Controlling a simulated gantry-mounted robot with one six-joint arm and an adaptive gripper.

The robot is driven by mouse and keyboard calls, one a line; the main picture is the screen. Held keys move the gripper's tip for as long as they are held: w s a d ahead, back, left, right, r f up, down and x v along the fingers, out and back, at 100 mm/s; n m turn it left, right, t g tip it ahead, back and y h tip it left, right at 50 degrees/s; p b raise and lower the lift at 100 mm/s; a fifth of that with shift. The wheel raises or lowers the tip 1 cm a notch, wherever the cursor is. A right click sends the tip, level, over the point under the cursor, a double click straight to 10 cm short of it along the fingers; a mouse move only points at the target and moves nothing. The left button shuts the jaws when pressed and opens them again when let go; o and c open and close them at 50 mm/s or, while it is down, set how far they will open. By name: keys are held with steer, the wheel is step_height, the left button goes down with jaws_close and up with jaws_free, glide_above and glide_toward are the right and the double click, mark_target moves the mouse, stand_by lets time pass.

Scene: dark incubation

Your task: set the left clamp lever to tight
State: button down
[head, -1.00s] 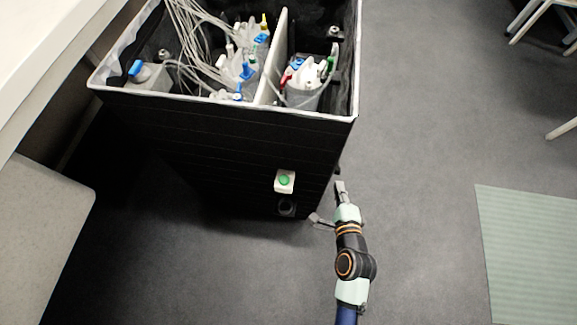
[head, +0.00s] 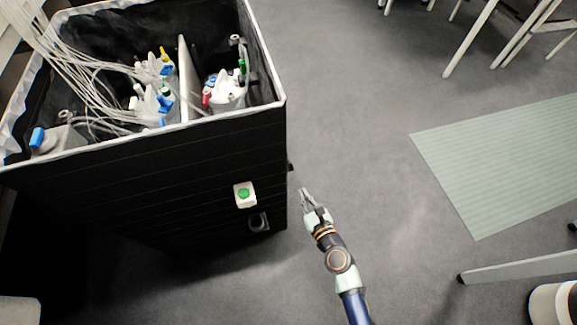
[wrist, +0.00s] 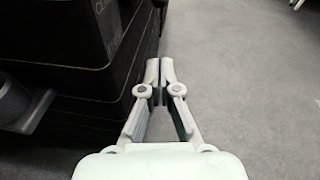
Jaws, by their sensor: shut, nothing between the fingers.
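I cannot tell for sure which part is the left clamp lever. Inside the black box (head: 150,185), a blue handle (head: 37,138) sits on a grey block (head: 66,138) at the left. More blue, red, green and yellow pieces stand on the vessels (head: 228,92) further right. My gripper (head: 303,190) is shut and empty, in front of and just right of the box's front right corner, outside it. In the wrist view its fingertips (wrist: 160,68) meet, with a dark wall to their left. A dark round part with a grey flange (wrist: 36,112) shows at the left edge there.
A green button (head: 244,194) on a white housing and a dark round fitting (head: 258,222) are on the box front. White tubes (head: 75,45) hang into the box. A green mat (head: 510,160) and white furniture legs (head: 470,40) are at right. The floor between is clear.

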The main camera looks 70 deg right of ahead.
steer(key=r+x, duration=0.2)
steer(key=x, duration=0.9)
steer(key=shift+w+d+r, duration=0.15)
steer(key=shift+w+r, duration=0.3)
steer(key=shift+w+d+r+p, duration=0.25)
steer(key=shift+d+r+p, duration=0.15)
steer(key=shift+p, duration=0.5)
